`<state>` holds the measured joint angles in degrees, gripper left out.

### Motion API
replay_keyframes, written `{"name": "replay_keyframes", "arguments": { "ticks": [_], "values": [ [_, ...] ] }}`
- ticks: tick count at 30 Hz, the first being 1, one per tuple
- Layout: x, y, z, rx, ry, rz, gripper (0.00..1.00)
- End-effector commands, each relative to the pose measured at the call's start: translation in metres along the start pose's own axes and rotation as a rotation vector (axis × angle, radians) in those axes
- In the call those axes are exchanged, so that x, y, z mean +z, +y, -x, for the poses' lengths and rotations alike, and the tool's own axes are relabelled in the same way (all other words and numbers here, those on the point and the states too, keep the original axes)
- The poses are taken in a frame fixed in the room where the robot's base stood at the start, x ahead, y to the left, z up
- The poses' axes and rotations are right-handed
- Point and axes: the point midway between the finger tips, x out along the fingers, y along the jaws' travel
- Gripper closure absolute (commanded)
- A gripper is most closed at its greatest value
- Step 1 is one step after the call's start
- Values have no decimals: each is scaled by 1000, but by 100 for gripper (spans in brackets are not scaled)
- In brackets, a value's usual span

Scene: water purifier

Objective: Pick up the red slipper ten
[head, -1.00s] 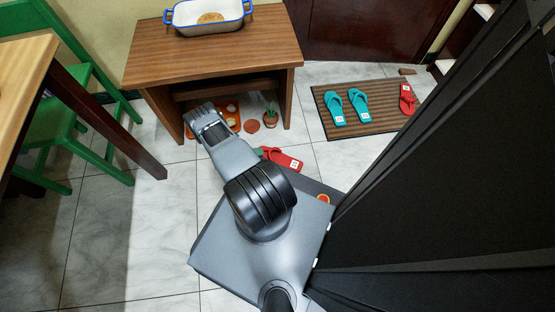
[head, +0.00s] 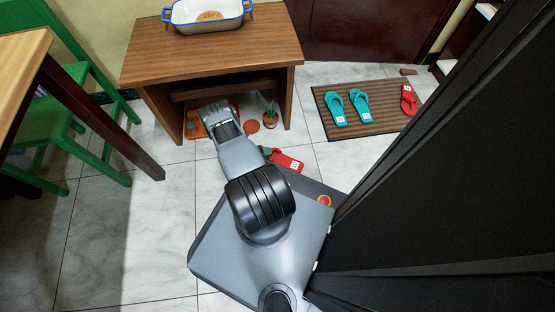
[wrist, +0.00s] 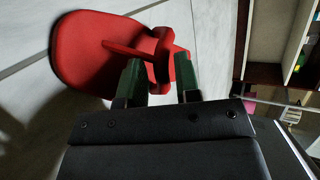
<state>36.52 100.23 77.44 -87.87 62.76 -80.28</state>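A red slipper (head: 286,160) with a white label lies on the tiled floor beside my base in the head view; its number is too small to read. In the wrist view the red slipper (wrist: 90,50) shows its wide sole and its strap (wrist: 161,58). My gripper (wrist: 160,78) has two green fingertips held apart, with the strap between or just beyond them; whether they touch it is unclear. In the head view only a bit of dark green shows at the slipper's left end, and my arm hides the rest. A second red slipper (head: 408,99) lies on the mat.
A brown striped mat (head: 385,122) also holds two teal slippers (head: 336,106). A wooden table (head: 215,55) bears a white dish (head: 207,22). A small potted plant (head: 271,116) stands under the table's edge. A green chair (head: 95,125) is at left.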

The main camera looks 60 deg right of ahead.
Motion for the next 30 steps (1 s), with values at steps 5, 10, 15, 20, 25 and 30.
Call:
{"name": "replay_keyframes", "arguments": {
  "ticks": [5,10,15,20,25,30],
  "values": [
    [0,0,0,0,0,0,87],
    [0,0,0,1,0,0,100],
    [0,1,0,2,-1,1,100],
    [0,1,0,2,-1,2,100],
    [2,-7,5,2,-2,1,100],
    [8,-34,19,1,-1,1,100]
  ]
}}
